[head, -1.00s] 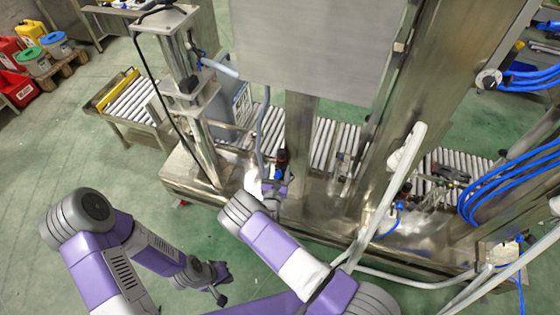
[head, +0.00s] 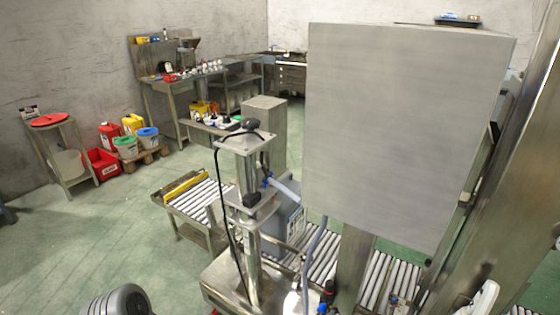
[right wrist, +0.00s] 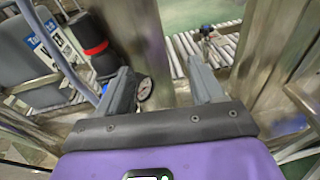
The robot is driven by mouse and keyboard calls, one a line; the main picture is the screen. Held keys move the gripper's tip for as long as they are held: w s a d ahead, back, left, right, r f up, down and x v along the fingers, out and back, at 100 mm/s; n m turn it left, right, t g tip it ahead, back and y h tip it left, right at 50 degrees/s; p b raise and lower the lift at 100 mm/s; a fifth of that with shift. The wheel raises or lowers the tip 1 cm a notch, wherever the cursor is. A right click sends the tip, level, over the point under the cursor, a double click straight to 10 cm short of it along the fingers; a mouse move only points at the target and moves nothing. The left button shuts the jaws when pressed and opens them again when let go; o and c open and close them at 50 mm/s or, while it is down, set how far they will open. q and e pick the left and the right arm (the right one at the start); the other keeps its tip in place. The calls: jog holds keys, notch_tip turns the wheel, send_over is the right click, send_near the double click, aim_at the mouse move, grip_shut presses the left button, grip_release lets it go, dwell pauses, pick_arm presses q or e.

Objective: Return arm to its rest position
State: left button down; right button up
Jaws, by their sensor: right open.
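My right gripper (right wrist: 160,66) shows in the right wrist view with its two grey fingers spread apart and nothing held between them. Past the fingers are a steel post, a small round gauge (right wrist: 145,88) close to the left finger, and conveyor rollers further off. A black and red cylindrical fitting (right wrist: 95,40) stands just left of the left finger; I cannot tell whether they touch. My left gripper is out of view.
A steel machine with a large grey cabinet (head: 395,130) fills the right of the head view. A steel column stand (head: 250,240) with a black cable and a roller conveyor (head: 200,200) are left of it. Workbenches stand behind.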

jog(key=s+d+f+m+g+h, duration=0.1)
jog(key=s+d+f+m+g, duration=0.15)
jog(key=s+g, duration=0.2)
jog(key=s+d+f+m+g, duration=0.2)
jog(key=s+d+m+g, duration=0.1)
jog(key=s+d, duration=0.15)
jog(key=s+a+f+m+g+y, duration=0.2)
jog(key=s+m+g, duration=0.2)
jog(key=s, duration=0.4)
jog(key=s+a+f+m+g+y, duration=0.1)
jog(key=s+f+m+g+y, duration=0.2)
jog(key=s, duration=0.5)
jog(key=s+a+r+m+g+y, duration=0.25)
jog(key=s+a+m+y, duration=0.4)
jog(key=a, duration=0.35)
jog(key=w+a+r+m+t+y, duration=0.4)
jog(key=a+r+m+t, duration=0.1)
jog(key=m, duration=0.6)
jog(key=shift+w+a+r, duration=0.2)
jog(key=shift+w+r, duration=0.2)
jog(key=shift+r, duration=0.15)
